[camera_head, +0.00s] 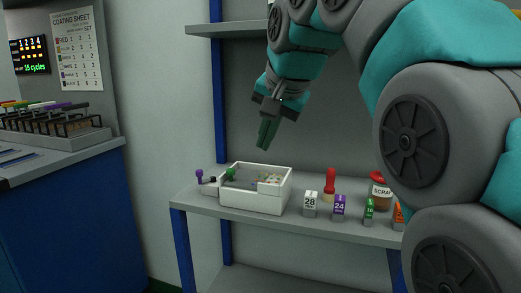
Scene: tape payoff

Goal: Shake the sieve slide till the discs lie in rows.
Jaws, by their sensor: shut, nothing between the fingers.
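The sieve slide looks to be the white box (252,204) on the shelf, with a grey sliding surface (243,178) inside and a small green knob (231,173) on it. Small pale and coloured discs (271,178) show at its right end, too small to tell whether they lie in rows. My gripper (264,143) hangs above the box, apart from it, pointing down. Its green fingers are shut and hold nothing.
A purple-knobbed piece (199,176) stands left of the box. Right of it stand a 28 block (310,204), a purple 24 block (339,207), a red-handled tool (330,186), a green block (369,211) and a scrap jar (380,193). An upper shelf (225,30) is behind my arm.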

